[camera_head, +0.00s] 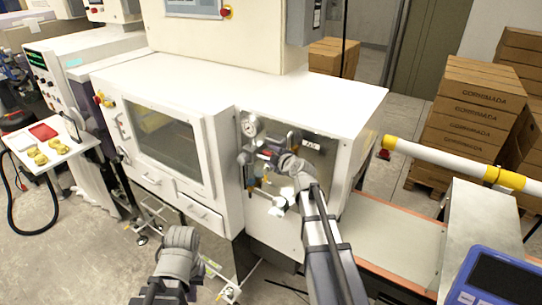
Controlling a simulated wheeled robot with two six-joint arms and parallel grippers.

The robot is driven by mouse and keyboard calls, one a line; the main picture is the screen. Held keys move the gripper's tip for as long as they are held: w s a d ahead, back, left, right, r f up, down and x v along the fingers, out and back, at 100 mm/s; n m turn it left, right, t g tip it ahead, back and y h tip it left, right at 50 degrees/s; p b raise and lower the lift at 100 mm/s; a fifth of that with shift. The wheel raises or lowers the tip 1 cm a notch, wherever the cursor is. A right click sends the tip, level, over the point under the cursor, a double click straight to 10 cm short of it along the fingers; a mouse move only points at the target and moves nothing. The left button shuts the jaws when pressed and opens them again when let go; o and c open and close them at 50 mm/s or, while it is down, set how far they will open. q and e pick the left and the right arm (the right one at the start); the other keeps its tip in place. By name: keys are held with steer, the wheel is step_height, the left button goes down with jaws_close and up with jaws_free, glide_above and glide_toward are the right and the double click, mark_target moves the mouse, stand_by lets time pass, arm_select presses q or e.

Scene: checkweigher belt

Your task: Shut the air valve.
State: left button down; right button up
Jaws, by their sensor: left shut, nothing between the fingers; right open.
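The air unit is on the white machine's front panel, with a round pressure gauge (251,126) at its top. A small red part (266,154), which may be the air valve's handle, shows below and right of the gauge. My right gripper (280,162) is open at this red part. Its wrist hides part of the fittings, and I cannot tell whether it touches the handle. My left gripper (181,238) is shut and empty, low in front of the machine and away from the valve. Its fingers are mostly hidden by its wrist.
The white machine cabinet (150,75) has a window and drawers. A white tray (68,148) with yellow pieces is at left. A yellow-banded white rail (445,160), conveyor belt (390,235) and blue device (495,280) are at right. Stacked cartons (475,105) stand behind.

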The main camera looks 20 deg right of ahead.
steer(key=p+v, duration=0.2)
steer(key=v, duration=0.5)
steer(key=shift+s+r+p, duration=0.15)
steer(key=shift+s+p, duration=0.2)
steer(key=shift+s, duration=0.05)
